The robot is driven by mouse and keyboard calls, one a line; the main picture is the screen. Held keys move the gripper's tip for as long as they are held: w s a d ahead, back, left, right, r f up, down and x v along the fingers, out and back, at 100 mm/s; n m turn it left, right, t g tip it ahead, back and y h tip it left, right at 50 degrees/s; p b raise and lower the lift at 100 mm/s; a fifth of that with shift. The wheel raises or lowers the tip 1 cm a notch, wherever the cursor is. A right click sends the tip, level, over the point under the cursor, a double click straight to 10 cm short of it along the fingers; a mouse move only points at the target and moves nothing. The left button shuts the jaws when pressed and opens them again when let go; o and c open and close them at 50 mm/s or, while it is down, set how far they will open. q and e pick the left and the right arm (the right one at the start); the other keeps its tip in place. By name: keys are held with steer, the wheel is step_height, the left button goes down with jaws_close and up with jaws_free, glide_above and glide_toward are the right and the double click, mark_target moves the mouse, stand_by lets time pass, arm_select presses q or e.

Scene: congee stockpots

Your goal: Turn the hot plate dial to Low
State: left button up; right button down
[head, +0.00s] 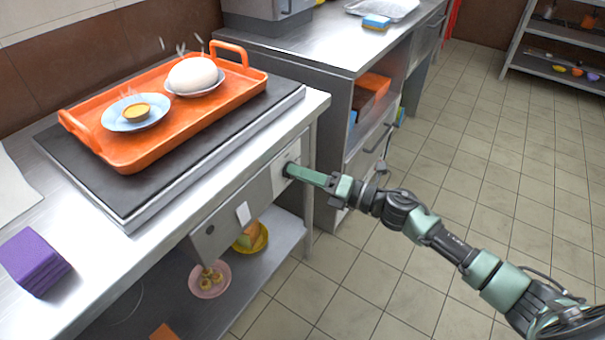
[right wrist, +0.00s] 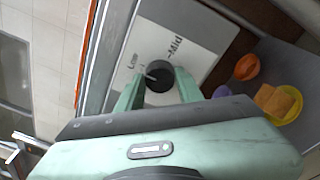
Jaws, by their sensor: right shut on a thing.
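The hot plate (head: 238,118) is a dark flat slab on the steel counter, with an orange tray (head: 140,155) on it. Its grey front panel (head: 225,206) carries a dark round dial (right wrist: 160,82) near the right end. In the right wrist view, a "Low" label (right wrist: 133,61) and a "Mid" label (right wrist: 174,47) are printed on the white plate by the dial. A white mark on the dial faces left, roughly toward the Low side. My right gripper (head: 291,170) is shut on the dial, one finger on each side. In the head view the fingers mostly hide the dial. My left gripper is not in view.
On the tray are a plate with a yellow cup (head: 136,112) and a plate with a white dome (head: 193,75). Bowls of food (head: 209,280) stand on the shelf below. The tiled floor at right is open.

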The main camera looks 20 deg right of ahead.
steer(key=c, duration=0.9)
jaws_free()
steer(key=shift+s, duration=0.1)
steer(key=v, duration=0.7)
steer(key=shift+s+d, duration=0.3)
